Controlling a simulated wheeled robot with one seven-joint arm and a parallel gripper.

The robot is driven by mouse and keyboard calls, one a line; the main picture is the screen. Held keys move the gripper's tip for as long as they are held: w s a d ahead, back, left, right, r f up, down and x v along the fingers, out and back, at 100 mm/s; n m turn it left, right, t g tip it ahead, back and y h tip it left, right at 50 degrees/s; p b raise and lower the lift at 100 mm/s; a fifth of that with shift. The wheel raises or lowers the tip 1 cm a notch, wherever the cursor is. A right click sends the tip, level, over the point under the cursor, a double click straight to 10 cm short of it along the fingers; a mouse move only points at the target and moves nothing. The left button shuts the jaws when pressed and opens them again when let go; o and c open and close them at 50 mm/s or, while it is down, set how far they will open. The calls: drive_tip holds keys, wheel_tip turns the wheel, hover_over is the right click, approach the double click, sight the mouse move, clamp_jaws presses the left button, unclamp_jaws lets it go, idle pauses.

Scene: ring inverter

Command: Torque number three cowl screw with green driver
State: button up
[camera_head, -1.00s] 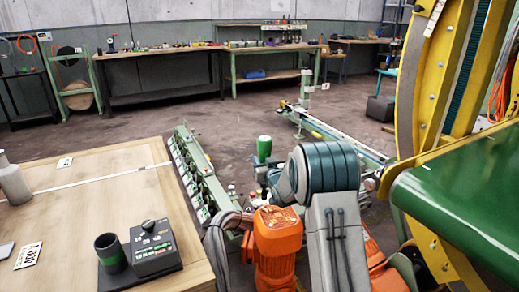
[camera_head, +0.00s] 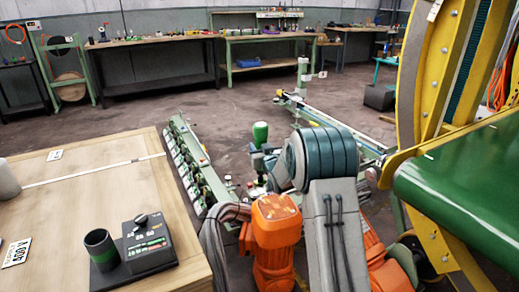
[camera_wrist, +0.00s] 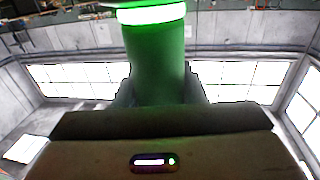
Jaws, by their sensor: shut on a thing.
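The green driver (camera_head: 260,133) stands upright at my gripper, in front of my arm in the head view. It also shows large in the wrist view (camera_wrist: 158,62), as a green cylinder with a bright pale band near the top of the picture. My gripper (camera_wrist: 160,95) is shut on the driver; only small parts of the fingers show beside it. I cannot make out the number three cowl screw in either view.
A wooden table (camera_head: 75,215) at the left holds a black controller box (camera_head: 148,242), a dark cup (camera_head: 101,248) and a number card (camera_head: 16,252). A green rack (camera_head: 195,165) runs along its right side. A yellow frame (camera_head: 424,80) and green drum (camera_head: 465,190) stand at the right.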

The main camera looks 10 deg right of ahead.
drive_tip(key=shift+f+b, duration=2.7)
drive_tip(key=shift+f, duration=0.1)
drive_tip(key=shift+f+b, duration=1.4)
